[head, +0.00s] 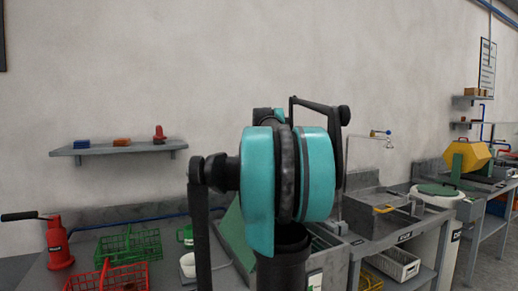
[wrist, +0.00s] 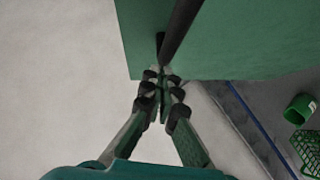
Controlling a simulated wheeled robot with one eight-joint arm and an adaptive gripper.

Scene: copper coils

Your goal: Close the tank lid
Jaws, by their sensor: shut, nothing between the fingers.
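A green panel (head: 234,238), which looks like the tank lid, stands tilted up behind my arm in the head view, largely hidden by it. In the wrist view the green lid (wrist: 230,40) fills the upper middle and right, with a dark bar running across it. My gripper (wrist: 161,80) is shut and empty, its fingertips at the lower edge of the lid near the end of the bar. I cannot tell whether they touch. In the head view my gripper is hidden behind my own arm. The tank's body is mostly hidden too.
A green basket (head: 128,246), a red basket (head: 105,280) and a red pump-like tool (head: 57,245) stand at the left. A grey sink-like box (head: 362,206) and a white drum (head: 437,195) are at the right. A wall shelf (head: 118,149) holds small items.

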